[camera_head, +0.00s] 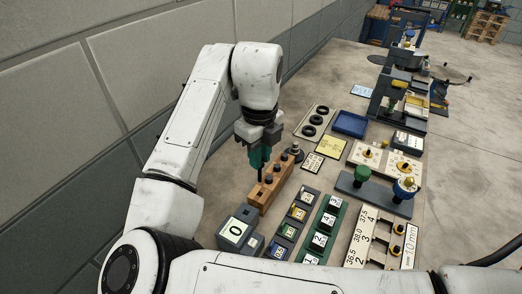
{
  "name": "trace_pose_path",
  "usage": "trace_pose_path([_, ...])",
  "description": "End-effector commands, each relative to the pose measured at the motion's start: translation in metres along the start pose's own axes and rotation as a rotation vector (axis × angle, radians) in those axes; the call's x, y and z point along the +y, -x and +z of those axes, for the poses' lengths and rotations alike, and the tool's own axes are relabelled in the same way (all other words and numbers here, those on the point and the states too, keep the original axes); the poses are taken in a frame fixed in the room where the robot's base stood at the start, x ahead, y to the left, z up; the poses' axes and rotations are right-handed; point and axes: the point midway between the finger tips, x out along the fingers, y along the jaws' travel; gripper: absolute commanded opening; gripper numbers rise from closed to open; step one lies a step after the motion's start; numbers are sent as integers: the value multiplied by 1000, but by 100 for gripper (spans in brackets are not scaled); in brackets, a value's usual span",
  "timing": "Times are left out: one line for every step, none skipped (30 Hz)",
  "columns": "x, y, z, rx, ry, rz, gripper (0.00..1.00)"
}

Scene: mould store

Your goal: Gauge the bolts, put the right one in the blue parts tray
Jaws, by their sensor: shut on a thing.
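My gripper (259,160), with teal fingers, is shut on a thin dark bolt (260,175), pointing down by the far end of a wooden block (266,193). Whether the bolt is clear of the block or partly in it I cannot tell. Several dark bolt heads (276,167) stand in a row in the block. The blue parts tray (350,124) lies further back to the right and looks empty. A white gauge board (366,236) marked 36.5, 38.0 and 37.5 lies at the front right, with a "10 mm" card (410,246) beside it.
A grey box showing "0" (235,230) stands in front of the block. Numbered grey (290,226) and green (323,228) racks lie right of it. Green and blue knobs (362,174) stand on a dark bar. A plate with black rings (314,122) lies behind. A wall bounds the left.

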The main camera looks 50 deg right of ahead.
Motion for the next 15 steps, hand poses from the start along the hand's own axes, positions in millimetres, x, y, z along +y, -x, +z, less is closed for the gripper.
trace_pose_path([0,-5,0,0,1,0,0])
trace_pose_path([0,-8,0,0,1,0,0])
trace_pose_path([0,-11,0,0,1,1,0])
trace_pose_path([0,-13,0,0,1,1,0])
trace_pose_path([0,-16,0,0,1,1,0])
trace_pose_path([0,-19,0,0,2,1,0])
trace_pose_path([0,-22,0,0,2,1,0])
trace_pose_path([0,-24,0,1,2,1,0])
trace_pose_path([0,-28,0,0,2,1,0])
trace_pose_path([0,-31,0,0,2,1,0])
trace_pose_path([0,-33,0,0,2,1,0])
trace_pose_path([0,-36,0,1,2,1,0])
trace_pose_path([0,-38,0,1,2,0,0])
trace_pose_path([0,-40,0,1,2,0,0])
trace_pose_path([0,-42,0,1,2,0,0])
